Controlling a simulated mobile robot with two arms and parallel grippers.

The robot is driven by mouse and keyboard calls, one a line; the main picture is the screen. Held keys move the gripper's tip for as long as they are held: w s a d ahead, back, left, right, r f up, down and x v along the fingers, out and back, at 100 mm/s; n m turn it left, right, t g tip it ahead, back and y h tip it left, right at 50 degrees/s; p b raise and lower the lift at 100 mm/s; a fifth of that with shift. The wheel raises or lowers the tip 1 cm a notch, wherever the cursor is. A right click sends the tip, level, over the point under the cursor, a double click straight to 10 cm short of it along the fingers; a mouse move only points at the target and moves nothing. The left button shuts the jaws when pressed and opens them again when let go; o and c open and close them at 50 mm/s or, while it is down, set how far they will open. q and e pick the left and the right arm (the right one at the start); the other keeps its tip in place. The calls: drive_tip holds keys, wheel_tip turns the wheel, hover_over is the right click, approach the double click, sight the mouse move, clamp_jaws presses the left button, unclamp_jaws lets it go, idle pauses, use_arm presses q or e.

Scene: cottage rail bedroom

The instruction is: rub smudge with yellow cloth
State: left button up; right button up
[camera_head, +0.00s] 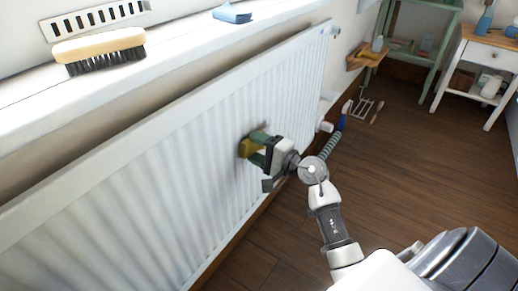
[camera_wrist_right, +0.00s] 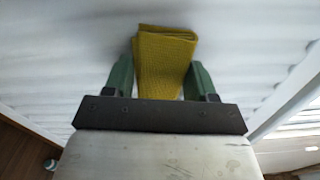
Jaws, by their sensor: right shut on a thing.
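The yellow cloth (camera_wrist_right: 163,62) is folded and sits between the green fingers of my right gripper (camera_wrist_right: 160,82), which is shut on it. In the head view the cloth (camera_head: 247,147) is at the tip of my right gripper (camera_head: 256,150), against or very close to the front of the white radiator (camera_head: 170,150). Contact cannot be told for sure. No smudge stands out clearly; a dim dark patch by the cloth may be a mark or a shadow. My left gripper is not in view.
On the sill (camera_head: 180,45) above the radiator lie a wooden brush (camera_head: 100,47) and a folded blue cloth (camera_head: 232,13). A green shelf (camera_head: 428,50) and a white side table (camera_head: 490,55) stand at the back right. The wooden floor (camera_head: 400,150) between is mostly open.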

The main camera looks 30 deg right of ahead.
drive_tip(key=shift+w+a, duration=0.1)
drive_tip(key=shift+w, duration=0.1)
